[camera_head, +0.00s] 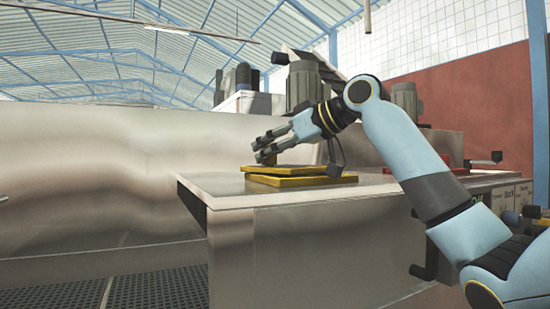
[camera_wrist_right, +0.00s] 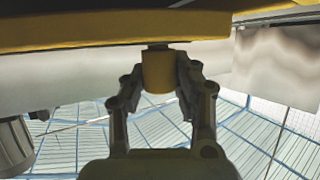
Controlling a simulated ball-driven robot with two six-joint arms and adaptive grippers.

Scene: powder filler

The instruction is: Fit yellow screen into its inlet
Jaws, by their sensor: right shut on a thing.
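The yellow screen (camera_head: 292,170) is a flat plate on the steel worktop, near its left end. It shows as the upper of two yellow layers. A lower yellow layer (camera_head: 300,182), perhaps the rim of the inlet, lies directly under it, and I cannot tell whether the two touch all round. My right gripper (camera_head: 265,151) reaches in from the right, shut on the screen's knob. In the right wrist view the fingers (camera_wrist_right: 158,82) clasp the yellow knob (camera_wrist_right: 157,70), with the yellow plate (camera_wrist_right: 110,30) beyond it. The inlet's opening is hidden.
The steel worktop (camera_head: 225,188) ends in an edge at the left. A tall steel wall (camera_head: 90,170) stands behind and to the left. A grey motor (camera_head: 303,85) rises behind my right gripper. A red object (camera_head: 378,167) lies on the worktop behind my right arm.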

